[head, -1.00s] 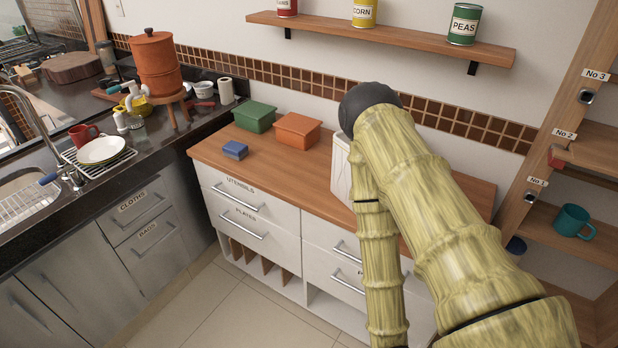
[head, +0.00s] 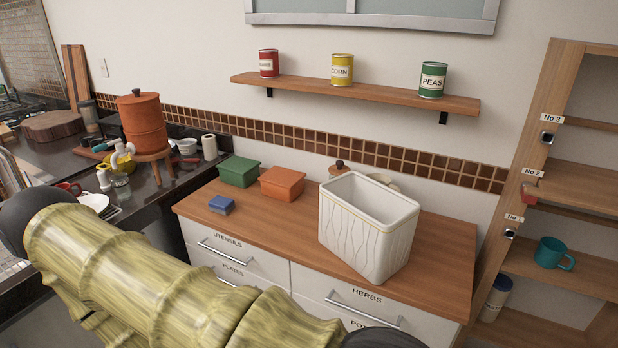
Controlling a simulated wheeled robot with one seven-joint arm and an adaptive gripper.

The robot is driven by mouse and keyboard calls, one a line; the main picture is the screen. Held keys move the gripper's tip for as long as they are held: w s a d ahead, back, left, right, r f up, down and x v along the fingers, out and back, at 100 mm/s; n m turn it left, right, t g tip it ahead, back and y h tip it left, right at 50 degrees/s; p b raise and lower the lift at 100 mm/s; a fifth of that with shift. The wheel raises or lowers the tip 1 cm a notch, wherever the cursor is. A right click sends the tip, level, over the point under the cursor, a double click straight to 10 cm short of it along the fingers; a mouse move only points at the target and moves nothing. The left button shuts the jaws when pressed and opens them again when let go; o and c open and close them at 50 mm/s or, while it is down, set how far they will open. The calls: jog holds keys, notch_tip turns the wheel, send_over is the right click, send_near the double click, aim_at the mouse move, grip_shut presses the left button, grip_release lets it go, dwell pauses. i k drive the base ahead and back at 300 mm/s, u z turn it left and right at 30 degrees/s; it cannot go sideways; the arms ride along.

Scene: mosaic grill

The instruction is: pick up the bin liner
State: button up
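A white, open-topped rectangular bin (head: 366,233) with a wavy line pattern stands upright on the wooden counter, near its front edge. It is the only bin-like thing in view, and I cannot tell whether it is the bin liner itself or holds one. Its upper inner walls show pale and bare; its floor is hidden. My bamboo-patterned arm crosses the lower left of the head view, apart from the bin in the picture. My gripper is not in view.
The wooden counter (head: 440,268) is clear to the right of the bin. An orange box (head: 282,184), a green box (head: 239,171) and a blue block (head: 221,205) sit to its left. A lidded pot (head: 339,169) is behind it. A shelf with cans (head: 350,92) hangs above.

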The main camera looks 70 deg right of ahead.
aim_at(370, 225)
jog(key=u, duration=0.1)
jog(key=i, duration=1.65)
jog(key=z, duration=2.1)
